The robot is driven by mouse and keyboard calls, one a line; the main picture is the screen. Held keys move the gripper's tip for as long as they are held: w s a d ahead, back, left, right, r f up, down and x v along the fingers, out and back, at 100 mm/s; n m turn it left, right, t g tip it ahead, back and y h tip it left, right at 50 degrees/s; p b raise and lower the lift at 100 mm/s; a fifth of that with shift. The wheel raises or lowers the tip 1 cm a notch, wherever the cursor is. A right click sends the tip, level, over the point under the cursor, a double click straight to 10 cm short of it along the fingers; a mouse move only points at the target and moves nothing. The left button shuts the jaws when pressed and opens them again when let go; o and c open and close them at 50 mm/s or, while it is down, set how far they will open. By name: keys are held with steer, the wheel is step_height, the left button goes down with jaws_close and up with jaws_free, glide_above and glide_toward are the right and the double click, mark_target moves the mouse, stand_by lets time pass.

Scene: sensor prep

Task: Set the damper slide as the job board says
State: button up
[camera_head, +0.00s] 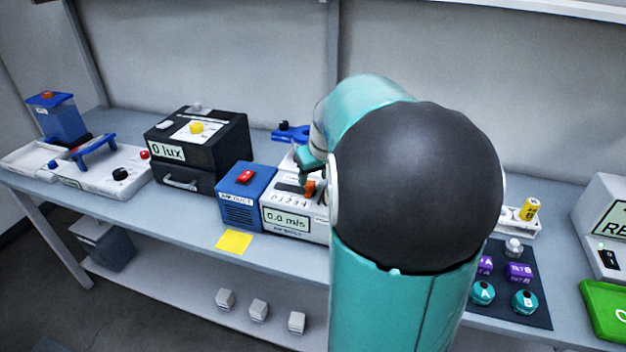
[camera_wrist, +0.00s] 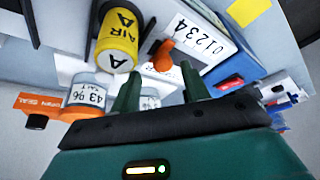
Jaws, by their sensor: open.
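The air duct unit (camera_head: 286,222) has a display reading 0.0 m/s and a printed number scale. Its small orange slide knob (camera_head: 310,187) shows beside the scale. In the wrist view the orange knob (camera_wrist: 163,56) is just beyond my fingertips, near the white scale plate (camera_wrist: 197,38). I cannot tell which number it stands at. My gripper (camera_wrist: 160,82) is open, with the knob apart from both fingers. It also shows in the head view (camera_head: 306,165), above the unit, partly hidden by my arm. No readable job board shows.
A blue box with a red switch (camera_head: 245,178) stands left of the unit. A yellow note (camera_head: 233,241) lies in front. A yellow AIR A cylinder (camera_wrist: 118,40) and a cylinder marked 43 96 (camera_wrist: 87,97) are close to my fingers. A black lux box (camera_head: 200,150) stands further left.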

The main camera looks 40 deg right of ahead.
steer(key=v, duration=1.1)
steer(key=s+a+n, duration=0.2)
steer(key=s+a, duration=0.1)
steer(key=a, duration=1.3)
steer(key=s+a+f+n+t+y, duration=0.1)
steer(key=s+a+f, duration=0.4)
steer(key=s+a, duration=0.3)
steer(key=a, duration=0.4)
steer(key=shift+s+a+f, duration=0.2)
steer(key=shift+a, duration=0.05)
